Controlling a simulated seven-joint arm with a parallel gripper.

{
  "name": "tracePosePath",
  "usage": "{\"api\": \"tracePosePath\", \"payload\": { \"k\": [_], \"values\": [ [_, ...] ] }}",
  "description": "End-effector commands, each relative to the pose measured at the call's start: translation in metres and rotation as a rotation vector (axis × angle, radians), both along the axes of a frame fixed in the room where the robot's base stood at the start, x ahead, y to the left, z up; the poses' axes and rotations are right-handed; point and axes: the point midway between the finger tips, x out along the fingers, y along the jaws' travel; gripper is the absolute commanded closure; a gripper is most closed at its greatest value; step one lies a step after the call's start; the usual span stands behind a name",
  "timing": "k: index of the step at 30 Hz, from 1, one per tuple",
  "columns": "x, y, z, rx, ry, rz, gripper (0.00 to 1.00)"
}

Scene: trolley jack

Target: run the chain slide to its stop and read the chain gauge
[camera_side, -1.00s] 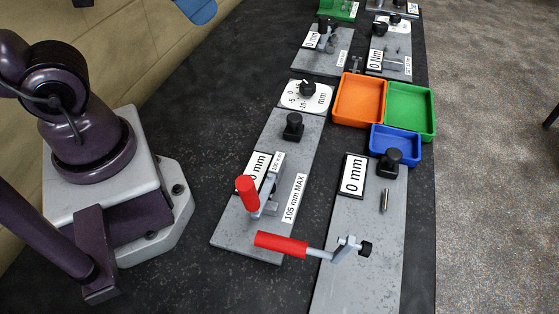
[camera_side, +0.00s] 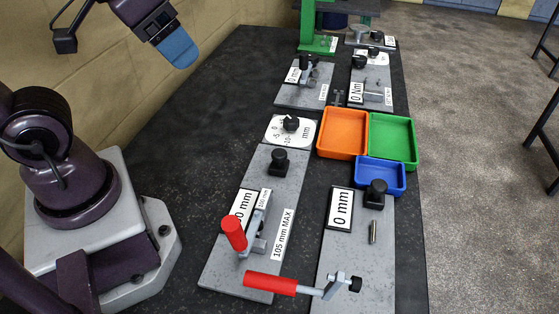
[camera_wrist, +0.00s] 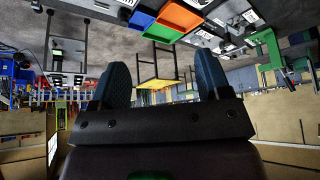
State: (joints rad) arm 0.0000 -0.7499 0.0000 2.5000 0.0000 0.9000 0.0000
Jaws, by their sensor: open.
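My gripper (camera_side: 178,46) is at the upper left in the side view, high and away from the plates. In the wrist view its two blue fingers (camera_wrist: 161,82) stand apart with nothing between them. The front left grey plate (camera_side: 222,275) carries a red upright handle (camera_side: 233,233), a black knob (camera_side: 279,160), a partly hidden mm readout (camera_side: 243,208) and a "105 mm MAX" label (camera_side: 283,235). The front right plate (camera_side: 385,265) has a "0 mm" readout (camera_side: 341,209), a black knob (camera_side: 375,193) and a red-handled lever (camera_side: 270,283). I cannot tell which part is the chain slide or gauge.
Orange (camera_side: 342,132), green (camera_side: 394,140) and blue (camera_side: 380,175) trays stand mid-table. A white mm dial (camera_side: 291,131) sits left of them. Smaller plates (camera_side: 300,92) and a green frame (camera_side: 307,25) are farther back. The dark tabletop left of the plates is clear.

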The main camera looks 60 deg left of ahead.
Motion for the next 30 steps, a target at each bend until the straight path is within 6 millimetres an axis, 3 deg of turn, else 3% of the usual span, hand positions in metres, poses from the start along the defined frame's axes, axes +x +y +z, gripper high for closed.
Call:
{"api": "tracePosePath", "payload": {
  "k": [10, 12, 17, 26, 30],
  "values": [
    [0.0, 0.0, 0.0, 0.0, 0.0, 0.0, 0.3],
    [0.0, 0.0, 0.0, 0.0, 0.001, 0.001, 0.37],
    [0.006, 0.002, -0.016, 0.0, 0.086, 0.01, 0.37],
    [0.066, 0.011, -0.067, 0.0, 0.357, 0.031, 0.37],
    [0.1, 0.015, -0.101, -0.002, 0.456, 0.031, 0.37]
  ]
}}
